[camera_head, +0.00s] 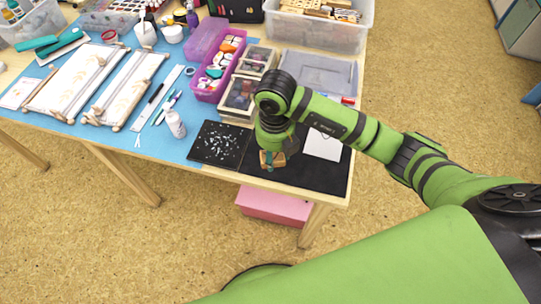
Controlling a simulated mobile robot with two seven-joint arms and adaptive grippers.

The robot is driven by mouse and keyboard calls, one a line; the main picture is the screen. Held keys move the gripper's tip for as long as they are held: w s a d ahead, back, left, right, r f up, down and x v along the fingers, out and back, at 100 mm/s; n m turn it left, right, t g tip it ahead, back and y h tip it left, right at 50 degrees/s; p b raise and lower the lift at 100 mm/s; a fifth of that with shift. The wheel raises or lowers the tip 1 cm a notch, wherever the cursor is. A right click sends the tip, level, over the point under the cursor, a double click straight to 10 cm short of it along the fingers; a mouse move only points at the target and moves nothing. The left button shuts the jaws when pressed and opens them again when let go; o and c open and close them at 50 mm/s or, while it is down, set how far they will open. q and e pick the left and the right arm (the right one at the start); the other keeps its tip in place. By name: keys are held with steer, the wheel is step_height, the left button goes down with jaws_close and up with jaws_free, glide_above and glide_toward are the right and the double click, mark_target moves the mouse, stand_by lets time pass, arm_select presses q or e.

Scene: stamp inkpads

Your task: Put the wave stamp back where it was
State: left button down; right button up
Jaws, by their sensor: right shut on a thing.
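My right arm reaches in from the right, and its gripper (271,153) points down over the black mat (320,177) near the table's front edge. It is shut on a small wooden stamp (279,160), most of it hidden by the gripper. The stamp's design does not show, and I cannot tell whether the stamp touches the mat. Wooden inkpad boxes (239,95) with clear lids stand behind my right arm. My left gripper is not in view.
A white card (322,145) lies on the mat right of the gripper. A black speckled square (219,145) lies to the left, with a small white bottle (176,124) beyond it. A purple case (209,87) and a grey-lidded box (318,73) stand farther back.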

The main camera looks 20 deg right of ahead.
steer(key=shift+w+a+f, duration=0.2)
steer(key=shift+w+f, duration=0.15)
steer(key=shift+w, duration=0.15)
steer(key=shift+w+a+f, duration=0.15)
steer(key=shift+w+f, duration=0.2)
steer(key=shift+w, duration=0.15)
step_height(320, 180, down, 3)
steer(key=shift+s+f+p, duration=0.1)
steer(key=shift+f+p, duration=0.05)
steer(key=shift+p, duration=0.35)
steer(key=shift+f, duration=0.25)
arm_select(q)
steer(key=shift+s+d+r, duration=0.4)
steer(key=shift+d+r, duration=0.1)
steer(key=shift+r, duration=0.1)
arm_select(e)
steer(key=shift+f, duration=0.1)
steer(key=shift+f, duration=0.1)
steer(key=o, duration=1)
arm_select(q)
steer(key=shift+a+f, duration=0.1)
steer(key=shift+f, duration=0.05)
arm_select(e)
steer(key=shift+o, duration=0.2)
